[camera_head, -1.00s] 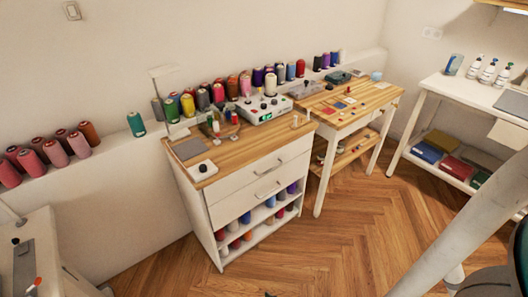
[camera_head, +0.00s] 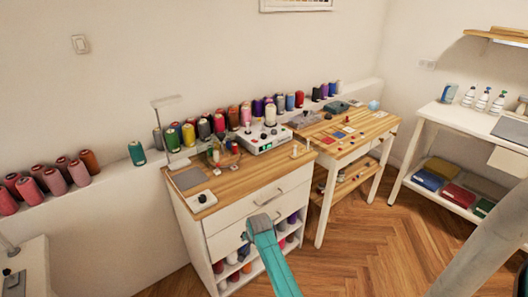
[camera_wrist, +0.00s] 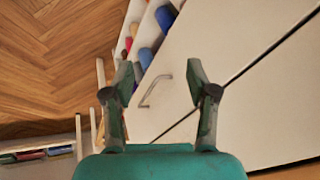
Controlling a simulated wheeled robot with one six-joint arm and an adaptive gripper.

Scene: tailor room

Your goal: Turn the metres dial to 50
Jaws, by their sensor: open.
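A white winder-like machine (camera_head: 265,138) with knobs and a small green display stands at the back of the wooden-topped cabinet. A small white box (camera_head: 203,200) with one black knob sits at the cabinet's front left corner. Dial markings are too small to read, so I cannot tell which knob is the metres dial. My gripper (camera_wrist: 160,72) is open and empty in the wrist view, with the white cabinet front and a drawer handle beyond its fingers. A teal part of my arm shows in front of the cabinet in the head view; the fingertips are not clear there.
The cabinet top (camera_head: 232,183) also carries a grey pad (camera_head: 187,179), a lamp (camera_head: 168,130) and small spools. Thread cones line the wall ledge. A wooden table (camera_head: 355,128) with small items stands to the right. The parquet floor (camera_head: 370,240) in front is clear.

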